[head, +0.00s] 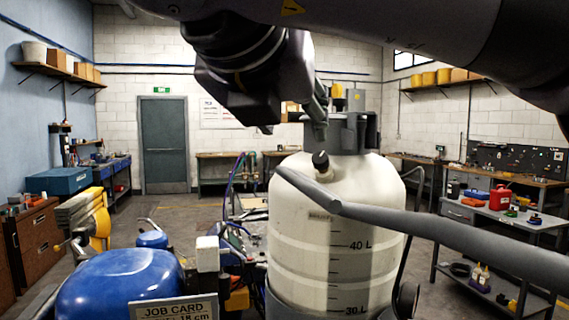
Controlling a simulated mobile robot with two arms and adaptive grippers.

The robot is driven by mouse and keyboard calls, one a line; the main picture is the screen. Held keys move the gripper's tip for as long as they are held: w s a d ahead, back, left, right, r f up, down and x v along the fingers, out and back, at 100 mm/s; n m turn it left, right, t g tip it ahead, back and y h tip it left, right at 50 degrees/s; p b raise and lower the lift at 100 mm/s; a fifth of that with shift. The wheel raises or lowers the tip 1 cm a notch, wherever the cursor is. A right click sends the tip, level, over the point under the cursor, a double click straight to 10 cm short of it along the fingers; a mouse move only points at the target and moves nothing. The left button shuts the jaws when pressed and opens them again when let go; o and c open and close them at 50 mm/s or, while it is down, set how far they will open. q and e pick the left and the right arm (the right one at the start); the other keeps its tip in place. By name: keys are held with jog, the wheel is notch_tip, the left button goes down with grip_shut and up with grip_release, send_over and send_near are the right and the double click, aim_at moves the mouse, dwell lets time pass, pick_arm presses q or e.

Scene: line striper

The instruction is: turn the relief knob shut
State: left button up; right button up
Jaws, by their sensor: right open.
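A large white tank (300,235) with litre marks stands upright in front of me. A small black knob (321,160) sits on its sloping shoulder and looks like the relief knob. How far it is turned cannot be told. A grey collar (349,134) tops the tank. My right arm comes in across the top, and my right gripper (318,125) hangs just above the knob, in front of the collar. It is open, and its fingers are partly hidden by my wrist. I see no contact with the knob. My left gripper is out of view.
A grey handlebar (430,231) runs in front of the tank towards the lower right. A blue rounded cover (118,287) and a job card (174,308) are at lower left. A workbench (520,225) with a red can stands at right.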

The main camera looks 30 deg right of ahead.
aim_at(320, 158)
jog(key=p+x, duration=0.2)
jog(key=x, duration=0.3)
jog(key=p+x, duration=0.2)
jog(key=x, duration=0.3)
jog(key=d+p+x, duration=0.1)
jog(key=p+x, duration=0.1)
jog(key=x, duration=0.4)
jog(key=shift+s+r, duration=0.25)
jog(key=shift+s, duration=0.1)
jog(key=shift+p+x, duration=0.45)
jog(key=shift+x, duration=0.45)
jog(key=shift+c, duration=0.5)
grip_shut()
jog(key=shift+f, duration=0.1)
